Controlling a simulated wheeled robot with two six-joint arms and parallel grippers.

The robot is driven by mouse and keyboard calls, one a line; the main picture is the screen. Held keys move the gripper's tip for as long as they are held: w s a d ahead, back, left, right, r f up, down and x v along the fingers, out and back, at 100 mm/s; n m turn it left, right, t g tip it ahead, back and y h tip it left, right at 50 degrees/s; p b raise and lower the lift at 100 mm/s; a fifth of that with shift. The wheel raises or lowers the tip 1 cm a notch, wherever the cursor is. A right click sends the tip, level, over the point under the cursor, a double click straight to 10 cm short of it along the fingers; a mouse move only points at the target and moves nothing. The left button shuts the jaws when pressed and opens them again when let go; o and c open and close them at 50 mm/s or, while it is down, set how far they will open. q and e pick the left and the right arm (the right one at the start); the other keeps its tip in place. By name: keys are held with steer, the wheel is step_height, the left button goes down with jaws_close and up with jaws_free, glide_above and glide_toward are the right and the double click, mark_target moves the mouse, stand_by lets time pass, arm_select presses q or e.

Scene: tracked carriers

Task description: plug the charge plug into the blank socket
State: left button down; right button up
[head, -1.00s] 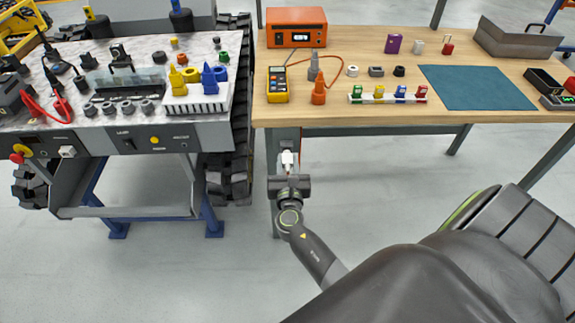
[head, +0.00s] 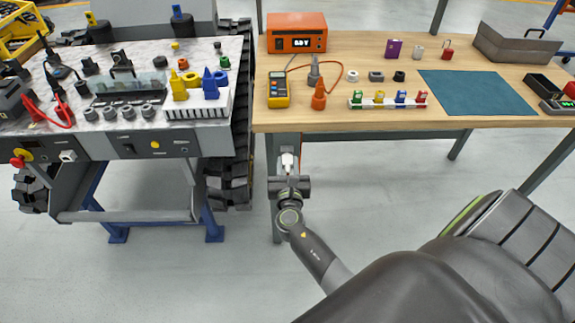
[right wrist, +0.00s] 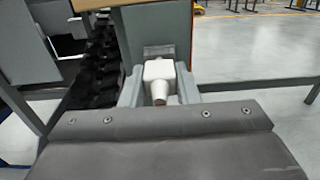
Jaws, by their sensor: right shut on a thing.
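My right gripper (head: 287,158) is shut on a white plug (head: 287,163), low in front of the wooden table's near left leg. In the right wrist view the white plug (right wrist: 159,72) sits between the two grey fingers, its narrower end toward me. A dark grey block shows just beyond the plug; I cannot tell whether the two touch. On the left bench's front panel (head: 160,144) there is a white fitting (head: 67,156) near the left end. I cannot make out which fitting is the blank socket. My left gripper is out of view.
The wooden table (head: 350,115) carries an orange device (head: 296,45), a yellow meter (head: 278,90), a row of coloured pieces and a blue mat (head: 476,92). The left bench top is crowded. The floor in front is clear.

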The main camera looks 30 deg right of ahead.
steer(key=shift+w+d, duration=0.15)
steer(key=shift+w, duration=0.05)
stand_by(0.6)
steer(key=o, duration=1.1)
steer(key=shift+c, duration=0.2)
steer(key=shift+f, duration=0.1)
